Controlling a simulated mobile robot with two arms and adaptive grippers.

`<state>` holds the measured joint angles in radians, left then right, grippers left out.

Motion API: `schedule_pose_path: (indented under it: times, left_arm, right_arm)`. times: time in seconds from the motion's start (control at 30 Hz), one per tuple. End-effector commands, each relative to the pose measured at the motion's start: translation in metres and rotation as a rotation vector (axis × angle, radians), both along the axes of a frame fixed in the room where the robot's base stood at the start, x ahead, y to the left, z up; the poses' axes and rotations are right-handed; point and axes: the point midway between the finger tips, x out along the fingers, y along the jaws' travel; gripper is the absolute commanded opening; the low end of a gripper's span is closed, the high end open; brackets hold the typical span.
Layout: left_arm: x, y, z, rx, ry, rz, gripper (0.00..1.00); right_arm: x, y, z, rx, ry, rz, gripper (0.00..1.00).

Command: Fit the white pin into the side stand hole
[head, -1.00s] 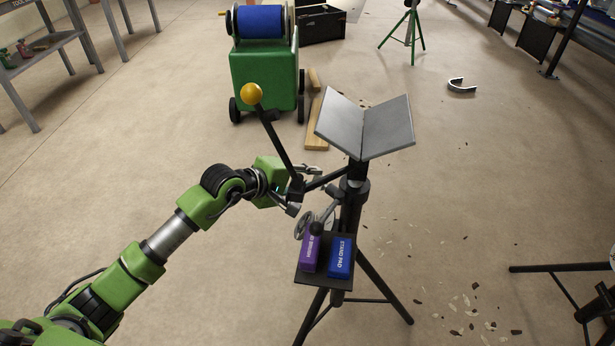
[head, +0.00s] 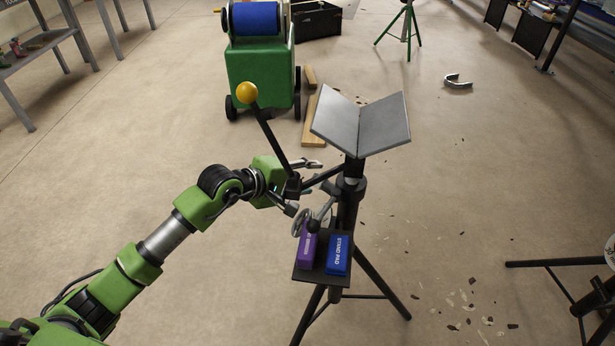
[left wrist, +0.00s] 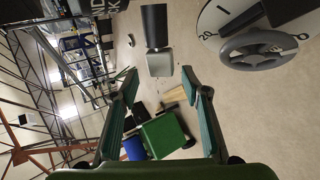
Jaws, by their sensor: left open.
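The black pipe stand (head: 347,210) stands upright in the head view, with a grey V-shaped top (head: 360,128). My left gripper (head: 304,186) is open beside its post, near the lever and the small handwheel (head: 300,222). In the left wrist view a black bar with a pale grey-white block end (left wrist: 160,64) shows just beyond and between the open fingers (left wrist: 160,84). The fingers do not appear to touch it. I cannot tell whether this block is the white pin. The side hole cannot be made out. My right gripper is not in view.
A lever with a yellow knob (head: 246,93) rises left of the post. A small tray (head: 318,277) carries a purple box (head: 307,250) and a blue box (head: 339,255). A green wheeled cart (head: 262,80) stands behind.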

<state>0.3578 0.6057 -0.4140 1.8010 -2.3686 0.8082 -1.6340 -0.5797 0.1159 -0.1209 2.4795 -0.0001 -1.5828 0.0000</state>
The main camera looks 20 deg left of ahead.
Motion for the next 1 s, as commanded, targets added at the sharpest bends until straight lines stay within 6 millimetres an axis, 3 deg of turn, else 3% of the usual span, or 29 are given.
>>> schedule_pose_path:
  times: [0.4, 0.87, 1.0]
  left_arm:
    - [-0.031, 0.019, 0.022, 0.002, 0.000, 0.000, 0.42]
    - [-0.036, 0.022, 0.025, 0.001, -0.001, 0.000, 0.42]
    - [-0.047, 0.030, 0.032, 0.005, 0.000, 0.001, 0.42]
  right_arm:
    - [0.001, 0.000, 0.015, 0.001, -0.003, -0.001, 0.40]
    - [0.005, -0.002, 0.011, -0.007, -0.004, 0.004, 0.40]
    - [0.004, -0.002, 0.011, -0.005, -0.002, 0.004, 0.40]
